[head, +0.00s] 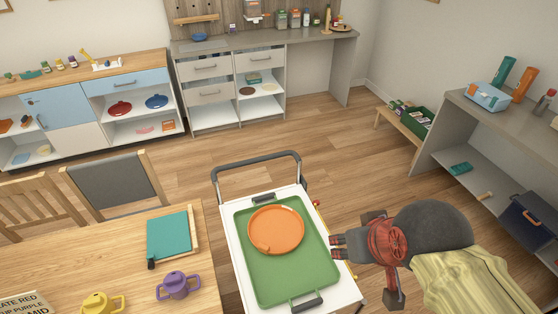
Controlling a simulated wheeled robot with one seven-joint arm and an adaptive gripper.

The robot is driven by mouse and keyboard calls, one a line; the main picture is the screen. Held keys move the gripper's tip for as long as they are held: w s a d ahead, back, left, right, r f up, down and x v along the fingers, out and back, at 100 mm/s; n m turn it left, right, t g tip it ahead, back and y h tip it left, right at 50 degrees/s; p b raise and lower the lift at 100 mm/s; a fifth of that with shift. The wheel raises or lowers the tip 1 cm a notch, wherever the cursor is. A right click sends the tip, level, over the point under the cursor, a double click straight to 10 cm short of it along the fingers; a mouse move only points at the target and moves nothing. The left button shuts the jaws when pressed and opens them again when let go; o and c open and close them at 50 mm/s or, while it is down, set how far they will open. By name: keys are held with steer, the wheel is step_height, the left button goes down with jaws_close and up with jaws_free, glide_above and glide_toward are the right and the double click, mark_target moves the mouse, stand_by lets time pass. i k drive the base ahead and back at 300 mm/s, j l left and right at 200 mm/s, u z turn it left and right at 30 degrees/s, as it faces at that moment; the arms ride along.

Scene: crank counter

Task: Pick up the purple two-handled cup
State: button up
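The purple two-handled cup (178,288) stands upright on the wooden table (205,262) at the lower left of the head view, near the table's right edge. My gripper (335,247) is at the lower right, beside the right edge of the white cart. It is well to the right of the purple cup, with the cart between them. Its fingers look small and dark, and I cannot tell whether they are open or shut. The purple cup is clear of my gripper.
A yellow cup (101,304) and a teal board (172,237) share the table with a printed card (25,303). The cart (229,258) carries a green tray (290,278) with an orange plate (276,230). Chairs (113,183) stand behind the table. Floor (330,150) beyond the cart is clear.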

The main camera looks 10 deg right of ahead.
mark_target(183, 294)
steer(key=u, duration=1.6)
steer(key=k+u, duration=0.2)
steer(key=u, duration=0.85)
